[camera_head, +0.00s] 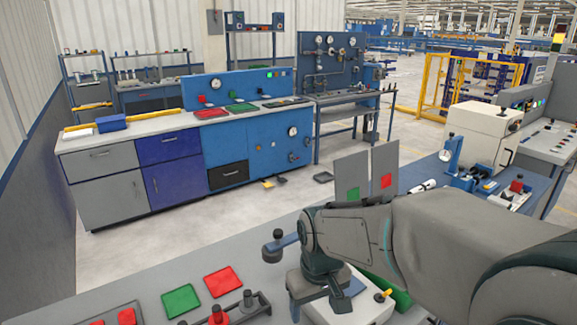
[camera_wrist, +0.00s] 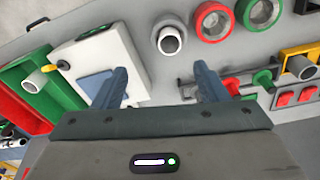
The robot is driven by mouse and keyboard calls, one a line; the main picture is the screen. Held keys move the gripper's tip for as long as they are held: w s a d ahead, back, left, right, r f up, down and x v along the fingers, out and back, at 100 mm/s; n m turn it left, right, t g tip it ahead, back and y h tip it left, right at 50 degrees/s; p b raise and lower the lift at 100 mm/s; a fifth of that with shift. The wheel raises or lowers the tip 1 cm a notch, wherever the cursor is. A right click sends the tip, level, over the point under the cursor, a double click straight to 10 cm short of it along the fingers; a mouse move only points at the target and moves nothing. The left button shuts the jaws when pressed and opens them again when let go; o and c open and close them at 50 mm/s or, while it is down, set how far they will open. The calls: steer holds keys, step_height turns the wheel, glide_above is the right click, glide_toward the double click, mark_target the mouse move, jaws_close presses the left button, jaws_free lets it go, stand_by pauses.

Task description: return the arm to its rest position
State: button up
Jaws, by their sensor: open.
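My arm (camera_head: 430,235) reaches in from the right in the head view, bent over the near grey table (camera_head: 225,258). Its wrist points down, and the fingertips cannot be made out there. In the wrist view my gripper (camera_wrist: 160,82) has its two blue-grey fingers wide apart with nothing between them. A short grey pipe (camera_wrist: 170,42) stands on the table ahead of the gap, apart from the fingers. The left finger overlaps the view of a white box (camera_wrist: 128,62) with a blue pad. Whether it touches the box cannot be told.
A red ring (camera_wrist: 213,20) and a green ring (camera_wrist: 259,12) lie past the pipe. A green tray (camera_wrist: 15,80) is at left, fixtures (camera_wrist: 235,84) at right. In the head view, green (camera_head: 181,300) and red (camera_head: 222,281) squares lie near my wrist. Open floor (camera_head: 170,240) lies beyond.

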steer(key=s+d+r+m+t, duration=0.2)
steer(key=s+d+r+m, duration=0.1)
steer(key=s+d, duration=0.6)
steer(key=shift+s+d+r+m, duration=0.2)
steer(key=shift+s+r+m, duration=0.1)
steer(key=shift+s+m, duration=0.35)
